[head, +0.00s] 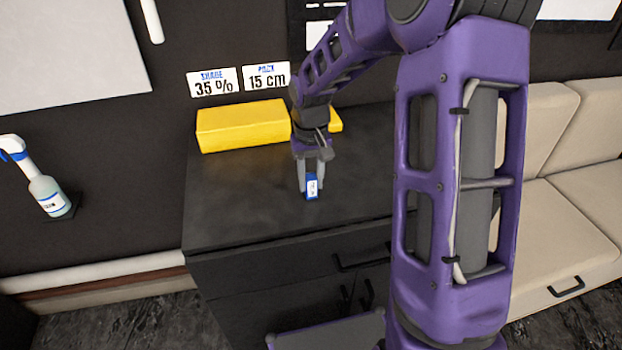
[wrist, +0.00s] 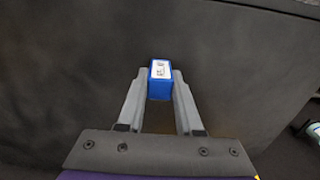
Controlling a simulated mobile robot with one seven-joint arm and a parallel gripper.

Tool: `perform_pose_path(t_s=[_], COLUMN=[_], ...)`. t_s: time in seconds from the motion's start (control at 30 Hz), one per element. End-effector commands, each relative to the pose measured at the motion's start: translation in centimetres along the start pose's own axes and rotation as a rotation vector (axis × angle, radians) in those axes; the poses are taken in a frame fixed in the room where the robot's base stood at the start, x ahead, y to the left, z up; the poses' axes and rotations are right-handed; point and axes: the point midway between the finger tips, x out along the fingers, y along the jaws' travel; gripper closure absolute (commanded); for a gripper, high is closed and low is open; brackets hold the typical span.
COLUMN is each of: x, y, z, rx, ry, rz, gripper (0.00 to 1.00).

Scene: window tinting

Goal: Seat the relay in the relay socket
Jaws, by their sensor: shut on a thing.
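The relay (head: 312,187) is a small blue block with a white printed label. My gripper (head: 313,180) is shut on it over the dark cabinet top, near the middle of that top in the head view. In the wrist view the relay (wrist: 160,82) sits between the two grey fingertips of my gripper (wrist: 160,88), with its labelled face showing. I cannot tell how far the relay is above the cabinet top. I cannot make out a relay socket in either view.
The dark cabinet top (head: 240,200) is mostly bare. A yellow box (head: 240,127) lies at its back, and another yellow piece (head: 336,121) shows behind my gripper. A spray bottle (head: 48,192) stands at left. A beige sofa (head: 560,180) is at right.

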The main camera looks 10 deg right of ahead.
Motion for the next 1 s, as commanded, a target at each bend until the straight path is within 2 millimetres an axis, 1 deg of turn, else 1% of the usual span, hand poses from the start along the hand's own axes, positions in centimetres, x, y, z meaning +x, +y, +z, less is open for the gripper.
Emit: perform_pose_path(t_s=[0.03, 0.1, 0.2, 0.47, 0.57, 0.67, 1.0], x=[0.2, 0.1, 0.1, 0.1, -0.5, -1.8, -9.0], y=[0.0, 0.0, 0.0, 0.0, 0.0, 0.0, 0.0], z=[0.0, 0.0, 0.0, 0.0, 0.0, -0.1, -0.1], rx=[0.0, 0.0, 0.0, 0.0, 0.0, -0.001, 0.0], ry=[-0.001, -0.001, -0.001, 0.0, 0.001, 0.003, 0.004], rz=[0.0, 0.0, 0.0, 0.0, 0.0, 0.002, 0.001], gripper=[0.64, 0.51, 0.36, 0.36, 0.36, 0.36, 0.36])
